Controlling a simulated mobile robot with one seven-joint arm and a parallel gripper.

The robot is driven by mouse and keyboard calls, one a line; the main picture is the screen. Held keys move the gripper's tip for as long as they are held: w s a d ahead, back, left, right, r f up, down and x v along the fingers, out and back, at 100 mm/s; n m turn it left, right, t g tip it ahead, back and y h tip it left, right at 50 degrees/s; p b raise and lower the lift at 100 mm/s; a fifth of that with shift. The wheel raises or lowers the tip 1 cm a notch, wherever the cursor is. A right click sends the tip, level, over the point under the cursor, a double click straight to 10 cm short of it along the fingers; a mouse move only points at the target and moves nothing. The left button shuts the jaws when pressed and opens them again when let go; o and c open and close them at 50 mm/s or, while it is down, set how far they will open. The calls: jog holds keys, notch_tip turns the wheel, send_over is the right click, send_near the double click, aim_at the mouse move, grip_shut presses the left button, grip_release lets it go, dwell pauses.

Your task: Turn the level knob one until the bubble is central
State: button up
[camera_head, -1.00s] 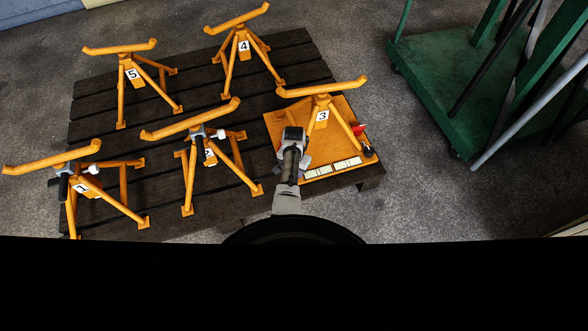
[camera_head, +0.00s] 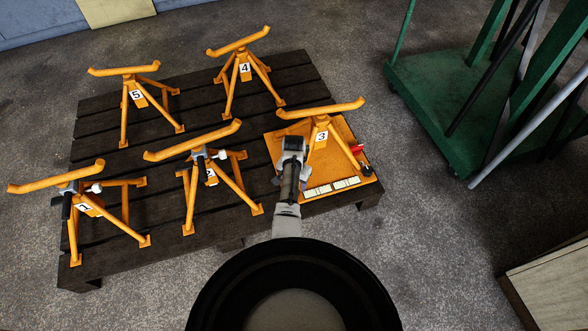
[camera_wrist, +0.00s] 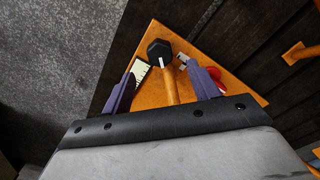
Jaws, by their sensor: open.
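An orange plate (camera_head: 283,157) lies on the right part of the dark pallet, with pale level strips (camera_head: 318,190) along its front edge. One strip (camera_wrist: 139,69) shows in the wrist view; its bubble is too small to read. A black six-sided knob (camera_wrist: 159,50) appears at the end of an orange bar (camera_wrist: 170,88) in the wrist view. No number shows on it. My gripper (camera_wrist: 160,71) is open and empty, its purple fingers either side of the bar and near the knob. Whether they touch it I cannot tell.
Orange stand 3 (camera_head: 321,136) rises from the plate, with a red part (camera_head: 357,149) beside it. Stands 1, 2, 4 (camera_head: 244,68) and 5 (camera_head: 136,94) crowd the pallet (camera_head: 110,115). A green trolley (camera_head: 430,120) stands right. Open floor lies between them.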

notch_tip(320, 180, up, 8)
jog(key=p, duration=0.1)
dwell(0.6)
